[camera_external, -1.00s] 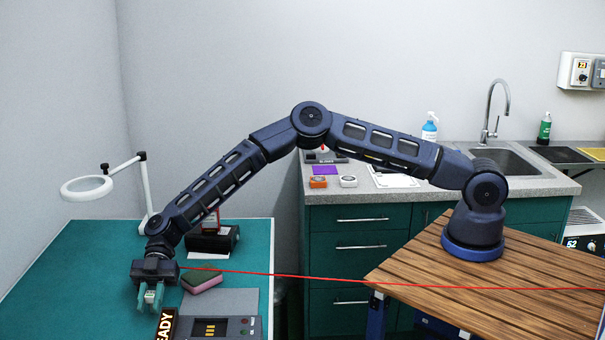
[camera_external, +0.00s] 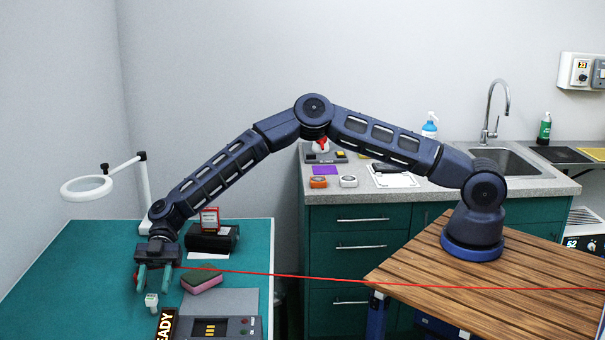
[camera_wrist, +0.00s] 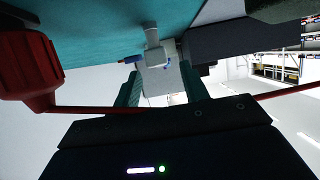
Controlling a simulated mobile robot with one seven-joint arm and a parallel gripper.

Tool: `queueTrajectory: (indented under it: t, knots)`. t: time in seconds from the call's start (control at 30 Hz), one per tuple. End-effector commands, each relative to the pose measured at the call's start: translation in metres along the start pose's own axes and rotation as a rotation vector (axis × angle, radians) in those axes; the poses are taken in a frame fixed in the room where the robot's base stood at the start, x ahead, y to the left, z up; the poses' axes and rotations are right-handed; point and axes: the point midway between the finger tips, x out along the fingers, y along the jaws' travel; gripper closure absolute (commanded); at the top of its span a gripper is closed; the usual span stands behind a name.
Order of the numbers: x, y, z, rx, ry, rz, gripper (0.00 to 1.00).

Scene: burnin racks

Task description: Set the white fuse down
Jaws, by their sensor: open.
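The white fuse (camera_external: 151,300) stands on the teal table (camera_external: 60,270), near the left of the external view. My gripper (camera_external: 154,281) is open, with its two teal fingers spread wide just above and behind the fuse in that view. The fingers look clear of it. In the wrist view a pale, fuse-like piece (camera_wrist: 153,50) shows beyond my open fingers (camera_wrist: 162,85), with the teal surface behind it.
A pink and dark sponge (camera_external: 203,281) lies just right of my gripper. A grey device with yellow slots (camera_external: 212,329) and a READY sign (camera_external: 165,326) are in front. A black case (camera_external: 213,241) and a magnifier lamp (camera_external: 87,189) stand behind. A red line (camera_external: 330,278) crosses the view.

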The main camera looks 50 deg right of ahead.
Motion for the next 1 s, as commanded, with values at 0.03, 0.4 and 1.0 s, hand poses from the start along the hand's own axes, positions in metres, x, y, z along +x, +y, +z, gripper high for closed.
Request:
queueTrajectory:
  t: [0.03, 0.4, 1.0]
  knots:
    - [-0.012, 0.001, 0.000, 0.000, 0.000, 0.002, 0.55]
    - [-0.065, 0.001, -0.002, -0.003, 0.001, 0.003, 0.55]
    - [-0.093, -0.012, -0.016, 0.029, -0.065, 0.003, 0.55]
